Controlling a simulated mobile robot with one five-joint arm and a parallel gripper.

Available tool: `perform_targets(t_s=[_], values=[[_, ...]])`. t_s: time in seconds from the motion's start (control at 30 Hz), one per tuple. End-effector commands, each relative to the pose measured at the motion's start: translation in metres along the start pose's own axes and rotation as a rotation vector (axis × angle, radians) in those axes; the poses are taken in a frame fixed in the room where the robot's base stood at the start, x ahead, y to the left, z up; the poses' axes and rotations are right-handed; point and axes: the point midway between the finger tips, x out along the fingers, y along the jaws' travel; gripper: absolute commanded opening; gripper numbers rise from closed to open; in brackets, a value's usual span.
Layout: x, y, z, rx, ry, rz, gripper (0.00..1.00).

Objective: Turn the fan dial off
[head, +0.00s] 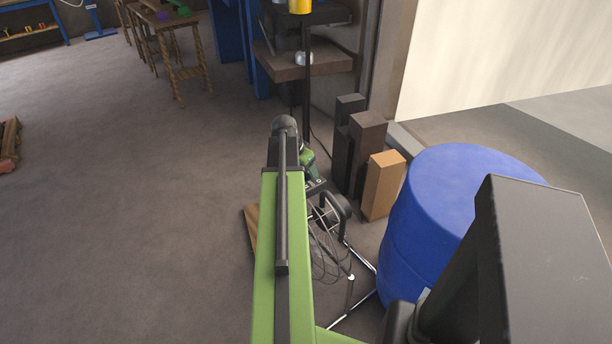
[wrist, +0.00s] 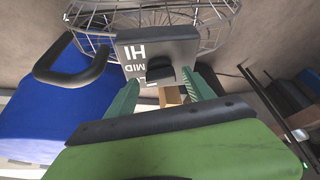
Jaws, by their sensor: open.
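The fan's control box (wrist: 155,48) is a dark grey panel with white HI and MID lettering, upside down or tilted in the wrist view. The black fan dial (wrist: 160,74) sticks out at its lower edge; its pointer setting is not clear. My gripper (wrist: 160,80) is open, with one teal finger on each side of the dial. The fingertips are close to the panel; I cannot tell if they touch the dial. The fan's wire cage (wrist: 215,25) is behind the box. In the head view the fan (head: 335,210) is partly hidden by my green arm.
A blue barrel (head: 455,180) stands right of the fan. Several dark boxes (head: 366,135) and an orange-brown box (head: 382,185) stand behind it. A black curved handle (wrist: 70,65) juts out beside the control box. The floor at left (head: 130,200) is mostly clear.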

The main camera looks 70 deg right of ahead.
Motion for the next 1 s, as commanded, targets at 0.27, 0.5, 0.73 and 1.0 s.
perform_targets(t_s=[0.27,0.5,0.73,1.0], values=[[-0.0015,0.0001,-0.0005,0.000,0.000,0.000,0.46],[-0.0014,0.0009,-0.0005,0.001,-0.001,0.002,0.15],[-0.0007,0.0005,-0.0020,-0.002,0.000,0.001,0.00],[-0.0016,0.0029,0.0009,-0.068,-0.003,-0.026,0.00]])
